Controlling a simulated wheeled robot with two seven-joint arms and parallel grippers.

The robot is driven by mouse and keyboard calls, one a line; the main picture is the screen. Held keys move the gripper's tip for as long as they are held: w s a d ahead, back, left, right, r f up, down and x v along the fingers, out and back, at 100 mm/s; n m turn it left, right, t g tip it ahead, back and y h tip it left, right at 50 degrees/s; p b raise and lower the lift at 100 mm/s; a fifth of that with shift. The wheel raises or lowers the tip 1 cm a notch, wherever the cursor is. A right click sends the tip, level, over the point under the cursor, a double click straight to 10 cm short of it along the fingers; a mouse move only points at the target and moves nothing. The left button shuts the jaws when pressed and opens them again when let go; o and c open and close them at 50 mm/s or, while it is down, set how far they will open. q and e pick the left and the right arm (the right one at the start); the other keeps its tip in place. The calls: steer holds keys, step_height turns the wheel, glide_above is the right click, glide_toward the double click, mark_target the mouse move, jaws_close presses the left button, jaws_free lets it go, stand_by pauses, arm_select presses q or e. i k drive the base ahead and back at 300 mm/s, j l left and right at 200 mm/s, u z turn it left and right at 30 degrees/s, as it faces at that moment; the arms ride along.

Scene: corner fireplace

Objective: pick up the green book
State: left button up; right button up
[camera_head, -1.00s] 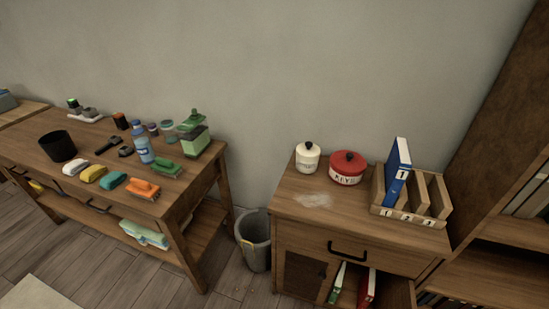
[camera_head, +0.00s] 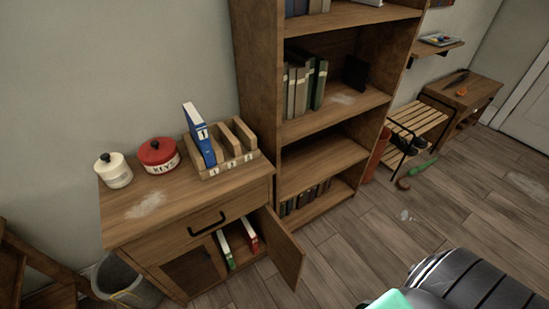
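A thin green book (camera_head: 225,250) stands upright inside the open lower compartment of the wooden cabinet (camera_head: 160,232). A red book (camera_head: 250,236) stands just to its right, with a gap between them. The cabinet door (camera_head: 286,250) is swung open to the right. Dark green books (camera_head: 319,85) also stand on a middle shelf of the tall bookcase, beside grey ones. Neither of my grippers shows in the view.
On the cabinet top are a white canister (camera_head: 114,171), a red canister (camera_head: 159,154) and a wooden file holder (camera_head: 236,147) with a blue binder (camera_head: 199,134). A grey bin (camera_head: 122,284) stands left of the cabinet. Open floor (camera_head: 335,235) lies right of its door.

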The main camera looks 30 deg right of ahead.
mark_target(229, 256)
steer(key=z, duration=0.45)
steer(key=k+u, duration=0.1)
steer(key=k, duration=1.05)
